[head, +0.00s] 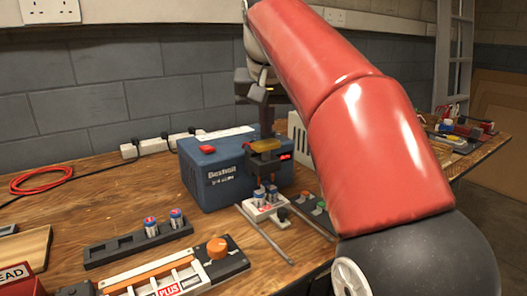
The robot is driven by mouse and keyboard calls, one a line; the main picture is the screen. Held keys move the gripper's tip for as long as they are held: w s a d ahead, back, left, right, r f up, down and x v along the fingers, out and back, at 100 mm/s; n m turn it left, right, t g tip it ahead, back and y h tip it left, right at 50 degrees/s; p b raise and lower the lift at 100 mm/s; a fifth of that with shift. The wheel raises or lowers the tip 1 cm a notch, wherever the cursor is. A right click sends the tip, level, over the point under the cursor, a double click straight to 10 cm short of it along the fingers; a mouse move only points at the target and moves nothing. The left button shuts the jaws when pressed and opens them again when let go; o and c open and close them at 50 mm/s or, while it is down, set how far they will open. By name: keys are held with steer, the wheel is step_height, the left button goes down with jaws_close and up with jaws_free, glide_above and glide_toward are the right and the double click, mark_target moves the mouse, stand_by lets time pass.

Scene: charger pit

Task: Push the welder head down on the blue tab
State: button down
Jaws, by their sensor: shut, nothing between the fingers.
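A dark blue welder box (212,172) stands on the wooden bench at mid-picture. Its dark welder head (264,163), with a yellow-orange top, juts from the front right side above a white holder (262,211). Small blue and white cells (266,194) stand upright in the holder under the head. I cannot make out the blue tab for certain; these small parts are too fine to tell. My gripper (266,130) is shut and empty, pointing down just above the welder head. I cannot tell whether it touches the head. My red arm hides the area to the right.
Two metal rails (264,235) run along the bench beside the holder. A black rack (118,246) holds two cells at left. A device with an orange knob (217,248) lies in front. A red cable (40,180) and white power strip (152,146) lie behind.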

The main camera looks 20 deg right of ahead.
mark_target(266, 142)
steer(key=shift+f, duration=0.1)
steer(key=shift+f+b, duration=1)
steer(key=shift+f, duration=0.45)
steer(key=shift+r, duration=0.1)
step_height(266, 142, up, 6)
steer(key=p, duration=0.6)
steer(key=shift+s, duration=0.15)
